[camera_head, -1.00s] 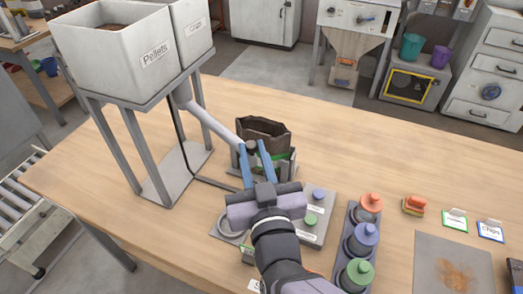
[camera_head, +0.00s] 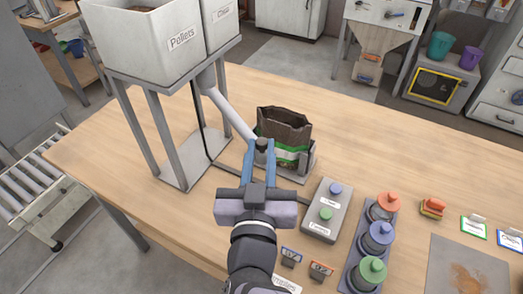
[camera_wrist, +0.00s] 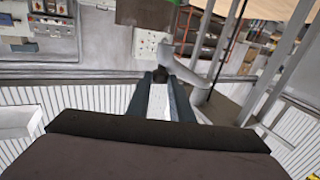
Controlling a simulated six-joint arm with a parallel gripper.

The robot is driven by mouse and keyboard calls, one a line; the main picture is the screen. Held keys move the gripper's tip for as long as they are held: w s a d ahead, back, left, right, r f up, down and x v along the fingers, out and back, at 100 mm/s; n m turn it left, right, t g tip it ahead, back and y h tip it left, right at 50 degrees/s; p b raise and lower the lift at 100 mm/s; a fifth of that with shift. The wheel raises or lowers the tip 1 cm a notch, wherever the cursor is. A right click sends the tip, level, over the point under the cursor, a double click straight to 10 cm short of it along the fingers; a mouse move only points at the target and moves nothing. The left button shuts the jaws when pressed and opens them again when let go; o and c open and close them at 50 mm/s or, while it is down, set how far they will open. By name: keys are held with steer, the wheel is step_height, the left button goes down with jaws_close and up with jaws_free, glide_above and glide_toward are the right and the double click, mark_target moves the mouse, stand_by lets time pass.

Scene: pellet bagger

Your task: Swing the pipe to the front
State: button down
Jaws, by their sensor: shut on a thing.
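The pipe (camera_head: 228,112) is a pale grey tube. It slopes down from under the hopper labelled Pellets (camera_head: 150,45) to a dark knob (camera_head: 262,144) at its lower end. My gripper (camera_head: 261,150) has its two blue fingers shut on this knob, just in front of the brown bag. The bag (camera_head: 284,128), with a green and white band, stands open in a grey holder (camera_head: 307,160) just right of the pipe's end. In the wrist view my fingers (camera_wrist: 162,80) are close together, with the pipe (camera_wrist: 208,68) beside them; the grip itself is unclear there.
A control box (camera_head: 326,210) with a blue and a green button is right of my gripper. A rack (camera_head: 358,262) of coloured-topped weights or jars stands farther right. Two small signs (camera_head: 290,257) are near the front. Hopper legs (camera_head: 160,135) stand left of the pipe.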

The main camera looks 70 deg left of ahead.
steer(key=c, duration=1.6)
jaws_free()
steer(key=shift+r, duration=0.1)
steer(key=shift+o, duration=0.2)
steer(key=shift+r, duration=0.1)
step_height(320, 180, up, 10)
steer(key=shift+p, duration=0.35)
